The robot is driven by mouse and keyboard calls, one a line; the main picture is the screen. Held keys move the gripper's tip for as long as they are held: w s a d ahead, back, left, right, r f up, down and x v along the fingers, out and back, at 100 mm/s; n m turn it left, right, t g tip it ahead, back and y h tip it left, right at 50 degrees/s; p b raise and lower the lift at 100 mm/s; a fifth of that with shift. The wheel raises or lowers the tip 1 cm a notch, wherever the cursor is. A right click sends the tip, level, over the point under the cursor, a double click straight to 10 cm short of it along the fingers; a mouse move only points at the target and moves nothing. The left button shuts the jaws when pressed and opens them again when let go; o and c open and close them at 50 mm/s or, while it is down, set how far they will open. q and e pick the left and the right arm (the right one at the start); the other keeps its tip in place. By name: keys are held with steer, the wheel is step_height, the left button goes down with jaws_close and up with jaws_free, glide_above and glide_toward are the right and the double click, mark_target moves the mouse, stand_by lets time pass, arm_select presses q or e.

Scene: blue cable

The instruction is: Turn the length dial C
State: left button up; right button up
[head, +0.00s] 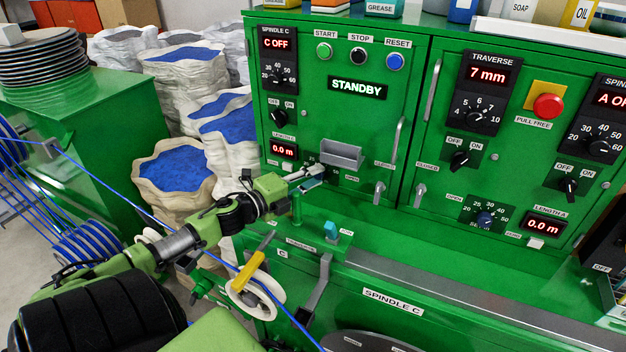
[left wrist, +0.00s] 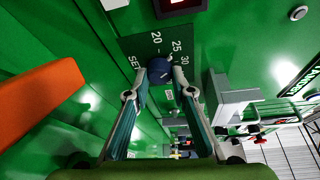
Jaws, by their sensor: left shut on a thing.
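The length dial C is a round dark blue knob (left wrist: 158,71) on a dark scale plate marked SET, 20, 25 and 30 in the left wrist view. My left gripper (head: 313,172) reaches the green panel below the LENGTH C display (head: 284,150), which reads 0.0 m. Its two fingers are shut on the knob, one on each side, in the left wrist view. In the head view the gripper hides the knob. The knob's pointer is not clear to see. My right gripper is not in view.
A grey tray (head: 341,154) juts from the panel just right of my left gripper. A door handle (head: 397,143) and latch (head: 379,192) are further right. Sacks of blue pellets (head: 172,170) stand left.

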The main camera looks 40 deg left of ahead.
arm_select(q)
steer(key=shift+n, duration=0.3)
stand_by(0.4)
steer(key=o, duration=1.1)
steer(key=shift+a, duration=0.1)
steer(key=shift+o, duration=0.2)
steer(key=s, duration=0.8)
steer(key=s+a, duration=0.1)
steer(key=s, duration=0.3)
steer(key=shift+r, duration=0.4)
steer(key=shift+f, duration=0.1)
